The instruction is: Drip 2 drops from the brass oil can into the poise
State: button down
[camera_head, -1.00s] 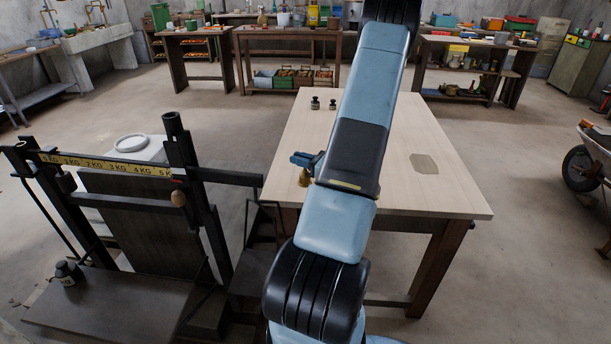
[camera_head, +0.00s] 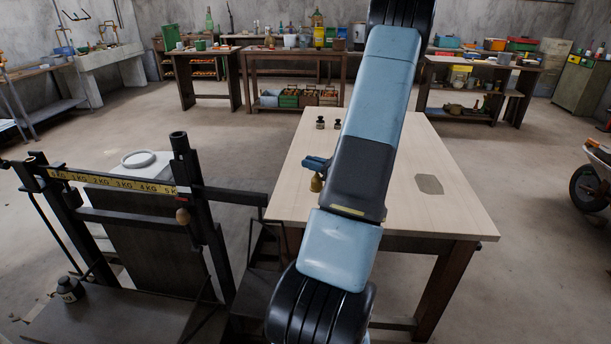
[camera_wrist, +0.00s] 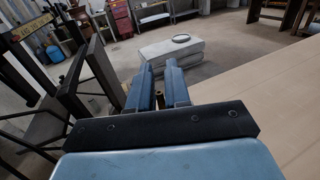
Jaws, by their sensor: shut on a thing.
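My gripper (camera_head: 317,164) is shut on the brass oil can (camera_head: 316,184), which hangs below the blue fingers. In the head view they appear in front of the table's left part, right of the scale. The fingers also show in the wrist view (camera_wrist: 159,70), with only a little brass visible between them. The black beam scale has a yellow kilogram strip (camera_head: 110,182). A brass, rounded piece (camera_head: 183,216), seemingly the poise, hangs below the strip's right end, well left of my gripper. Its opening cannot be made out. The can's spout is too small to tell.
A pale wooden table (camera_head: 455,205) stands under and right of my arm, with two small dark bottles or weights (camera_head: 320,122) on it. A dark weight (camera_head: 70,289) sits on the scale platform.

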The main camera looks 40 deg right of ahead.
jog(key=s+d+r, duration=0.6)
jog(key=d+r, duration=0.1)
jog(key=d, duration=0.2)
jog(key=shift+s+d+r, duration=0.15)
jog(key=shift+s+d, duration=0.1)
jog(key=shift+s, duration=0.15)
